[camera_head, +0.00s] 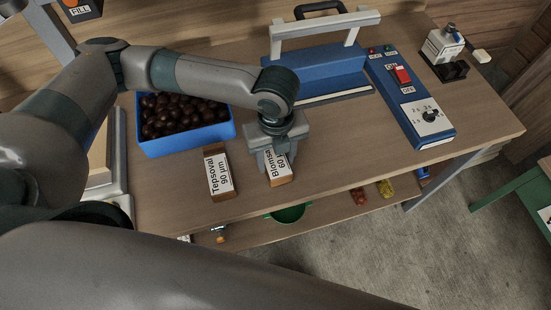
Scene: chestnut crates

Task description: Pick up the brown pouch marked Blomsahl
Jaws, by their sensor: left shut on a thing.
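The brown pouch marked Blomsahl (281,179) stands near the front edge of the wooden workbench, its white label partly covered by my gripper. My left gripper (272,158) comes down over it from above and is shut on it. I cannot tell whether the pouch still touches the bench. A second brown pouch, marked Tepsoval 90 µm (220,188), stands just to the left, apart from the gripper. My right gripper is not in view.
A blue crate (190,143) of chestnuts sits behind and left. A blue sealing device (325,72) with a light frame stands behind the gripper. A blue control box (425,128) with a red switch lies right. Bare bench (350,150) lies between.

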